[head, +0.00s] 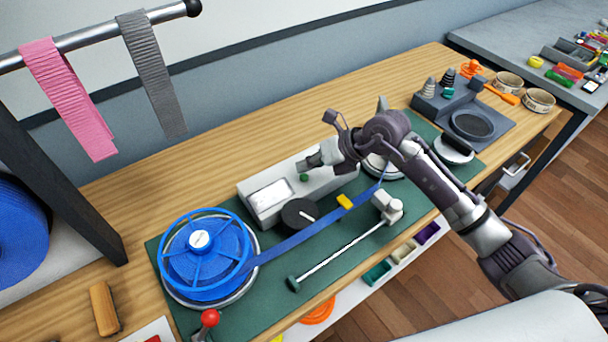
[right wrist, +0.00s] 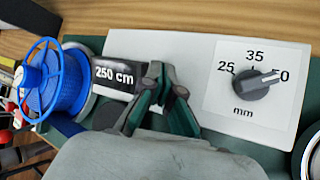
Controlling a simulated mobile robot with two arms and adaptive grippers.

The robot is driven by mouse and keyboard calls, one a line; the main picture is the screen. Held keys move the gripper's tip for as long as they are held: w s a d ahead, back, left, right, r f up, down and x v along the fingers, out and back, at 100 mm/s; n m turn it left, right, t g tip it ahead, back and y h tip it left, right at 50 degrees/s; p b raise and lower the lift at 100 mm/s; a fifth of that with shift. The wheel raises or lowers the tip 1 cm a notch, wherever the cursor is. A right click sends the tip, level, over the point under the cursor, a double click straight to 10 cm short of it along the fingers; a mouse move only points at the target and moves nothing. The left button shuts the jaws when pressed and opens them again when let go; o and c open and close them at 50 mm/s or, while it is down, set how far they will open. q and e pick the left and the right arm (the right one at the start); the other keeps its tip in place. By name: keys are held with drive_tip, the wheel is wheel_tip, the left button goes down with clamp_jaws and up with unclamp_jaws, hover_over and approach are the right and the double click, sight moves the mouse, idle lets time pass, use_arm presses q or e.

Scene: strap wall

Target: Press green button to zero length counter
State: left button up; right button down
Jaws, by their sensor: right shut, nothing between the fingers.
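The white counter box (head: 327,186) lies on the green mat on the bench. Its green button (head: 303,178) shows on the top face, beside the display window (head: 270,194). In the right wrist view the display (right wrist: 113,74) reads 250 cm; I cannot make out the button there, where the fingers cover part of the box. My right gripper (head: 308,163) is shut and empty, its fingertips close to the button. Whether they touch it I cannot tell. In the right wrist view the fingertips (right wrist: 158,72) are over the box, right of the display. My left gripper is not in view.
A dial (right wrist: 256,82) marked 25, 35 and 50 mm sits on the box. A blue strap (head: 290,243) runs from the blue reel (head: 203,259) past a yellow clip (head: 345,202) and a lever rod (head: 340,250). A dark grey fixture (head: 463,110) stands at the right.

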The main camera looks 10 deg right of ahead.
sight(307, 176)
idle(0.8)
drive_tip(key=shift+f+b, duration=0.3)
drive_tip(key=shift+f, duration=0.1)
drive_tip(key=shift+f+b, duration=0.4)
drive_tip(key=shift+f, duration=0.2)
idle(0.5)
drive_tip(key=shift+r, duration=0.1)
drive_tip(key=shift+r+p, duration=0.75)
drive_tip(key=shift+r, duration=0.15)
drive_tip(key=shift+r, duration=0.1)
wheel_tip(307, 176, up, 5)
drive_tip(key=p, duration=0.3)
drive_tip(key=shift+p, duration=0.35)
